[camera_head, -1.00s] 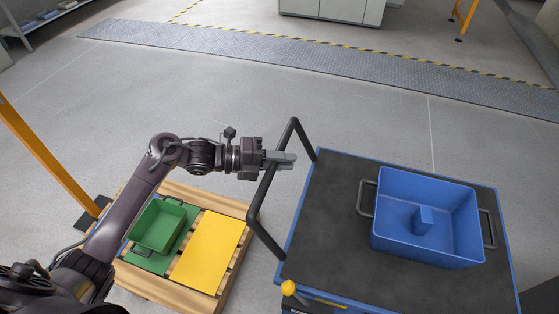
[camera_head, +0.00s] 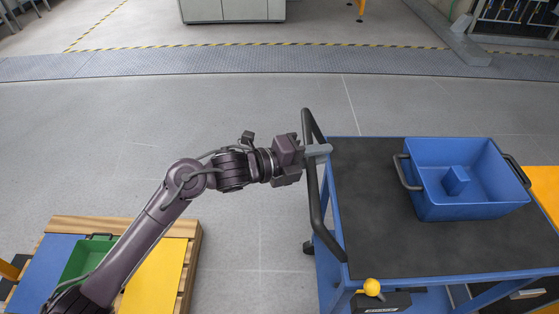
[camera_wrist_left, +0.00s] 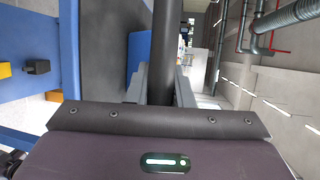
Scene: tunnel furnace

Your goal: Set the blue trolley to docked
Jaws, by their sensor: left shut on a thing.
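The blue trolley (camera_head: 344,232) stands at the right of the head view, with a dark top and a black push handle (camera_head: 317,205) along its left side. My left gripper (camera_head: 318,150) is shut on this handle near its far end. In the left wrist view the dark handle bar (camera_wrist_left: 165,50) runs between the two grey fingers (camera_wrist_left: 160,86). A blue bin (camera_head: 480,200) with black handles and a blue block inside rests on the trolley top. A yellow knob (camera_head: 372,287) sits at the trolley's near left corner. My right gripper is out of view.
A yellow surface (camera_head: 545,185) shows beyond the trolley at right. The grey floor between pallet and trolley is clear.

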